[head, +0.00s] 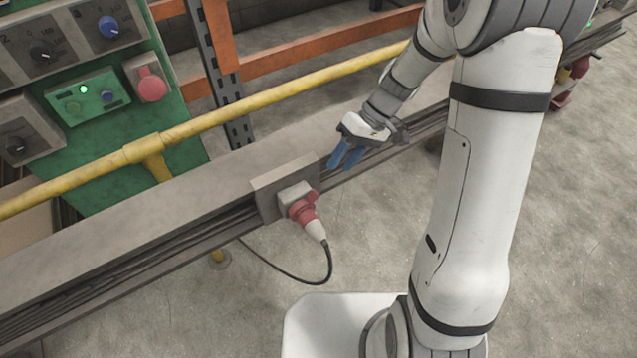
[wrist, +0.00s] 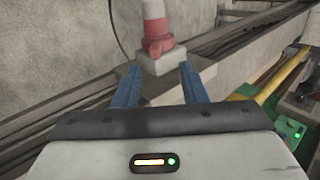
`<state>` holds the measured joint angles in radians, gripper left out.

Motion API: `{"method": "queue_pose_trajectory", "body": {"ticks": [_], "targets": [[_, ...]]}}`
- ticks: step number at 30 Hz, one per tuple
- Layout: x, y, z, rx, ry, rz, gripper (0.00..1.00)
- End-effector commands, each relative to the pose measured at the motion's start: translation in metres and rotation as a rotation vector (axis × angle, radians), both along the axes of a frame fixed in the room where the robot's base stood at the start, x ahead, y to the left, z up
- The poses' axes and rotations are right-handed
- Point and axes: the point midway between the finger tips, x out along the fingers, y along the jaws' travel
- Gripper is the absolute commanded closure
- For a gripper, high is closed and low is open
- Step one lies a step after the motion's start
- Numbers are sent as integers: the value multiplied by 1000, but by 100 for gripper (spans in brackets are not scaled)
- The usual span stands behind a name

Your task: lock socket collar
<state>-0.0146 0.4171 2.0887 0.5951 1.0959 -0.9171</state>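A red and white plug (head: 309,216) sits in a grey socket (head: 293,195) on a metal plate fixed to the cable tray. The socket collar (head: 301,206) is the red ring where plug and socket meet; its lock position cannot be made out. In the wrist view the red collar (wrist: 158,46) and the pale socket base (wrist: 160,62) show ahead, between the fingers. My gripper (head: 345,155) is to the right of and above the socket, apart from it. Its blue fingers are open and empty, as the wrist view also shows (wrist: 158,85).
A black cable (head: 328,272) loops from the plug below the tray. A long grey cable tray (head: 130,215) runs across the scene, with a yellow rail (head: 250,112) behind it. A green control panel (head: 95,95) with knobs stands at back left.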

Motion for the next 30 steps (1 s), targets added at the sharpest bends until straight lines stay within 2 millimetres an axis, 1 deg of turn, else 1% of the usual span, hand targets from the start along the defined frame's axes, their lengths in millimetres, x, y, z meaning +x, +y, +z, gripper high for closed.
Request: {"method": "queue_pose_trajectory", "body": {"ticks": [1, 4, 7, 10, 21, 25, 30], "targets": [[5, 5, -19, 28, 14, 13, 62], [11, 11, -35, 73, 21, 31, 62], [13, 15, -42, 95, 22, 41, 62], [11, 19, -48, 101, 23, 44, 62], [-10, 50, -89, 100, 24, 43, 62], [-14, 56, -98, 99, 23, 44, 62], [-15, 58, -100, 98, 22, 42, 62]]}}
